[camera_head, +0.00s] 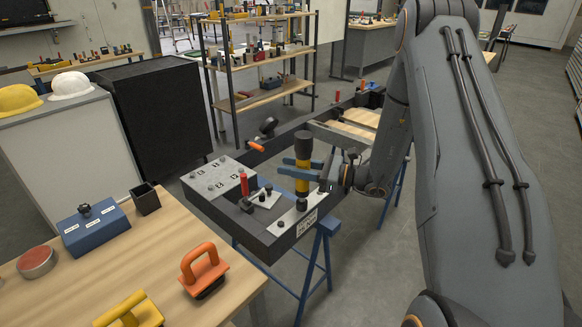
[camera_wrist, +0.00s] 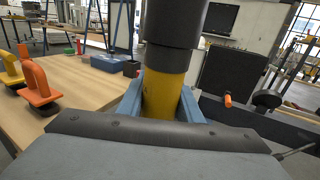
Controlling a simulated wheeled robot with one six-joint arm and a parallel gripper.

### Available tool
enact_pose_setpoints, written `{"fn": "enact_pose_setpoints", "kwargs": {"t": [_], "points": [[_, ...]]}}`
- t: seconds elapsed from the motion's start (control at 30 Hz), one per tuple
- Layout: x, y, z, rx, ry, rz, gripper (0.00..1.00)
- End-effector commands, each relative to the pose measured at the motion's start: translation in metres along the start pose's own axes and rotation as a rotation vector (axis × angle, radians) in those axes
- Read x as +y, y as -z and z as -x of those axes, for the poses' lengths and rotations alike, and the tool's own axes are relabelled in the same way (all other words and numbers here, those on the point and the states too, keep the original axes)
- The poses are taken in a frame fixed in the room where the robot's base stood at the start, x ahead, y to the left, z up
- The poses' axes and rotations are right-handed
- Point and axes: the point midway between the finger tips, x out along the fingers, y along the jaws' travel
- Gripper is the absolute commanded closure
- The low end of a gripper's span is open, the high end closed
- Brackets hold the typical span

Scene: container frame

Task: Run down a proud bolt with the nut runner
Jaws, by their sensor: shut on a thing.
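My gripper (camera_head: 297,168) is shut on the nut runner (camera_head: 304,145), a yellow and black upright cylinder. The nut runner also fills the middle of the wrist view (camera_wrist: 165,90), between the blue fingers. It stands vertical over the light metal plate (camera_head: 290,218) at the near corner of the dark container frame (camera_head: 262,240). Its lower end is at or just above the plate, and the bolt beneath it, if any, is hidden. Another dark bolt (camera_head: 281,224) shows on the same plate. Several bolts stand on the numbered grey plate (camera_head: 215,178) to the left.
A red-handled clamp (camera_head: 244,184) stands on the frame left of the nut runner. Blue trestles (camera_head: 322,245) hold the frame. The wooden bench (camera_head: 160,245) at left bears a blue box (camera_head: 93,230), a dark cup (camera_head: 145,198), and orange (camera_head: 203,268) and yellow (camera_head: 130,312) handled tools.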

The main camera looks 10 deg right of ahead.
Motion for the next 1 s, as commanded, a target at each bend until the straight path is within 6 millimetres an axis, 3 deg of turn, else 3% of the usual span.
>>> {"fn": "enact_pose_setpoints", "kwargs": {"t": [0.33,1.0], "points": [[0.001,-0.002,0.000,0.002,-0.001,-0.004,1.00],[0.000,-0.041,0.000,-0.001,-0.001,0.001,1.00]]}}
